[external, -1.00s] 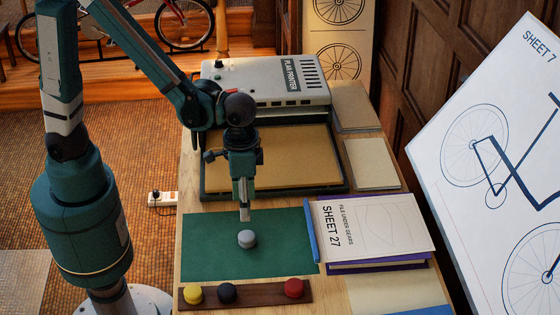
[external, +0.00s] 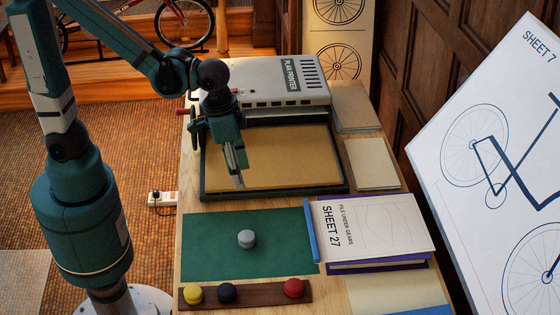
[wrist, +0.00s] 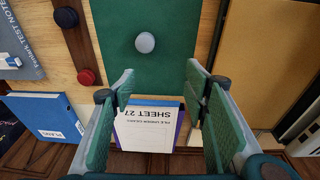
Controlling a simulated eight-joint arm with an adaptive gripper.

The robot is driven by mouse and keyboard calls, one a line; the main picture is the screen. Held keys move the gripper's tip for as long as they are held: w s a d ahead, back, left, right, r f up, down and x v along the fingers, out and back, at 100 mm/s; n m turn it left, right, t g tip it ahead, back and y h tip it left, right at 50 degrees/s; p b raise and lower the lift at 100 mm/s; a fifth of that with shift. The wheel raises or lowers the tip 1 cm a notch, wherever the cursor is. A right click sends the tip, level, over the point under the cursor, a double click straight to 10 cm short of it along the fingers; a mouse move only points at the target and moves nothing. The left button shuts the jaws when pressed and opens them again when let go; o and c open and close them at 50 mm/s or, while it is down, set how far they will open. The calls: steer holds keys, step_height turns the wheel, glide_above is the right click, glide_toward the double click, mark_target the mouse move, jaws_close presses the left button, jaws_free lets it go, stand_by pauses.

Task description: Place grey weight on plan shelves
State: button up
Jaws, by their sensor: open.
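The grey weight (external: 247,239) stands on the green mat (external: 205,260), apart from my gripper. It also shows at the top of the wrist view (wrist: 145,42), beyond the fingertips. My gripper (external: 239,180) is open and empty, tilted, above the front part of the tan printer bed. In the wrist view my gripper (wrist: 160,72) has its two green-padded fingers spread wide, with nothing between them. I cannot make out plan shelves for certain. A blue item marked with "PLAN" (wrist: 40,110) lies at the left of the wrist view.
The plan printer (external: 265,82) stands at the back of the table, its dark-framed bed (external: 290,175) in front. A purple-edged Sheet 27 stack (external: 375,230) lies right of the mat. Yellow, black and red weights (external: 293,288) sit on a wooden strip in front.

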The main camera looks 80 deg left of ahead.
steer(key=s+a+r+t, duration=0.5)
steer(key=s+a+r, duration=0.4)
steer(key=a+r, duration=0.2)
steer(key=shift+s+a+r, duration=0.2)
steer(key=shift+a+r, duration=0.1)
steer(key=shift+r, duration=0.15)
steer(key=shift+o, duration=0.5)
steer(key=w+d+f+m+g, duration=0.2)
steer(key=w+d+f+m, duration=0.1)
steer(key=d+f+m, duration=0.2)
steer(key=w+d+f+m+g+b, duration=0.1)
steer(key=w+d+f+m, duration=0.3)
steer(key=f+m, duration=0.4)
steer(key=w+d+f+m+g, duration=0.3)
steer(key=d+f+m, duration=0.3)
steer(key=f, duration=0.3)
steer(key=shift+w+d+f+m+b, duration=0.2)
steer(key=shift+w+d+m+b, duration=0.1)
steer(key=shift+w+d, duration=0.1)
steer(key=shift+d+f+m+g, duration=0.2)
steer(key=shift+f+m, duration=0.05)
steer(key=shift+f, duration=0.15)
steer(key=shift+d+f+m+g, duration=0.15)
steer(key=shift+f+m+g, duration=0.1)
steer(key=shift+f, duration=0.1)
